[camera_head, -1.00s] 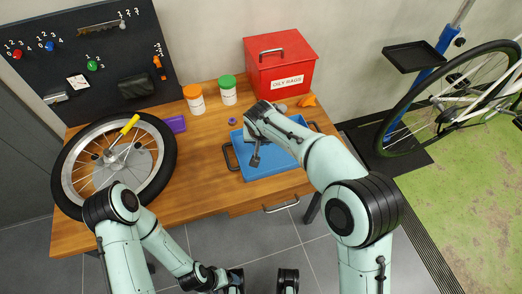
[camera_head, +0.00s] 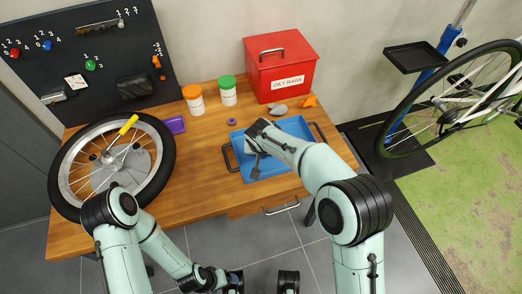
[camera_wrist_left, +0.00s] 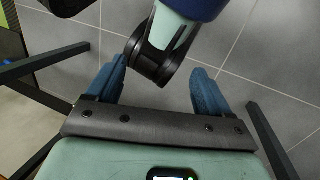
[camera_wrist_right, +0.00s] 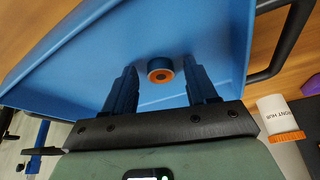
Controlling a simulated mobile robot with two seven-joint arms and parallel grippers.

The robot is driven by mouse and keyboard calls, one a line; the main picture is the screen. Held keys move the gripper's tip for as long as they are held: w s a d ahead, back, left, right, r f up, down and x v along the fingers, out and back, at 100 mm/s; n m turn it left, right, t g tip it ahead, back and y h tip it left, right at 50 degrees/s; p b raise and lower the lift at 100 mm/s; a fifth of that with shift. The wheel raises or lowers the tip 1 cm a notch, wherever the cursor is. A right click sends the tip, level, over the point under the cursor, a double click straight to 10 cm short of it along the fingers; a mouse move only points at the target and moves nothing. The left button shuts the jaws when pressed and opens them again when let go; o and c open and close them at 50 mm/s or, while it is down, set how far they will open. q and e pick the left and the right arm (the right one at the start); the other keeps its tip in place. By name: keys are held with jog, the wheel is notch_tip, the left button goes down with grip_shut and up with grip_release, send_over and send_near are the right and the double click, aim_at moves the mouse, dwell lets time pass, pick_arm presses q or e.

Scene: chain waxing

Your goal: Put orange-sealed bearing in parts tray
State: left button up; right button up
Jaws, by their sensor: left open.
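The blue parts tray (camera_head: 292,128) with dark handles stands on the workbench. The bearing (camera_wrist_right: 160,69), a short ring with an orange face and dark blue outer side, shows inside the tray (camera_wrist_right: 225,40) in the right wrist view; it appears to rest on the floor. My right gripper (camera_wrist_right: 160,82) points down into the tray, its fingers apart on either side of the bearing with gaps. In the head view my right gripper (camera_head: 256,168) and arm hide the bearing. My left gripper (camera_head: 262,282) is open and empty, low in front of the bench.
A spoked wheel (camera_head: 75,190) lies at the bench's left. A purple dish (camera_head: 175,125), a small purple ring (camera_head: 231,121), two tubs (camera_head: 194,99) and a red oily-rags bin (camera_head: 281,65) stand behind. A grey lump (camera_head: 278,108) lies behind the tray. Bench between wheel and tray is clear.

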jog(key=shift+r, duration=0.15)
pick_arm(q)
jog(key=shift+s+d+r+g+p, duration=0.15)
jog(key=shift+s+r+p, duration=0.25)
jog(key=shift+r+p, duration=0.1)
jog(key=shift+s+d+r+g+p, duration=0.1)
jog(key=shift+s+r+g+p, duration=0.05)
jog(key=shift+s+r+p, duration=0.3)
pick_arm(e)
jog(key=v, duration=1.2)
